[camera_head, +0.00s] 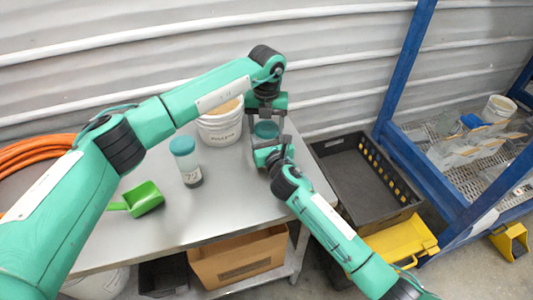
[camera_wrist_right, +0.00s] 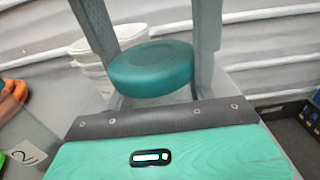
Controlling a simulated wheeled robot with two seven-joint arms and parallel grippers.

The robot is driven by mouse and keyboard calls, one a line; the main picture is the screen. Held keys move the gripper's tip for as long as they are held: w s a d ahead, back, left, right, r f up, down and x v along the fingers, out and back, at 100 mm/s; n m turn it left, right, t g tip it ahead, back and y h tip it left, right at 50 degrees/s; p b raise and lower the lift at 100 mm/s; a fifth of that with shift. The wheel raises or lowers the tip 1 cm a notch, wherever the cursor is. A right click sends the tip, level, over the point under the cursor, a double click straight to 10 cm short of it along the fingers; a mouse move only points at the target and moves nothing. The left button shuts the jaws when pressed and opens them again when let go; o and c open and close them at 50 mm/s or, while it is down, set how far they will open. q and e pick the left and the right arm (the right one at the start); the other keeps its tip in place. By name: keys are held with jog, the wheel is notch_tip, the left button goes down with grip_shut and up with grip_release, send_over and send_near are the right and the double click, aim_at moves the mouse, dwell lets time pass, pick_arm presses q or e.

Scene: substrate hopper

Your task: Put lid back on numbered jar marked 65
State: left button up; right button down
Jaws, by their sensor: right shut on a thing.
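A teal round lid (camera_wrist_right: 152,68) sits between the two fingers of my right gripper, which is shut on it. In the head view the lid (camera_head: 266,129) is above the right part of the table, at my right gripper (camera_head: 269,138). My left gripper (camera_head: 266,112) reaches in from above, close to the same lid; its fingertips overlap my right gripper, so I cannot tell its opening. A teal-lidded jar (camera_head: 187,165) stands upright on the table, its label seeming to read 72. I cannot make out a jar marked 65; anything below the held lid is hidden.
A green scoop (camera_head: 143,199) lies at the front left of the grey table (camera_head: 225,205). An orange hose (camera_head: 35,152) coils at the left. A black crate (camera_head: 358,170) and blue rack (camera_head: 405,75) are at the right.

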pick_arm(q)
jog(key=c, duration=0.4)
jog(key=shift+m, duration=1.6)
jog(key=o, duration=1.1)
jog(key=shift+d, duration=0.15)
jog(key=shift+s+r, duration=0.1)
jog(key=shift+r, duration=2.25)
jog(key=shift+c, duration=0.5)
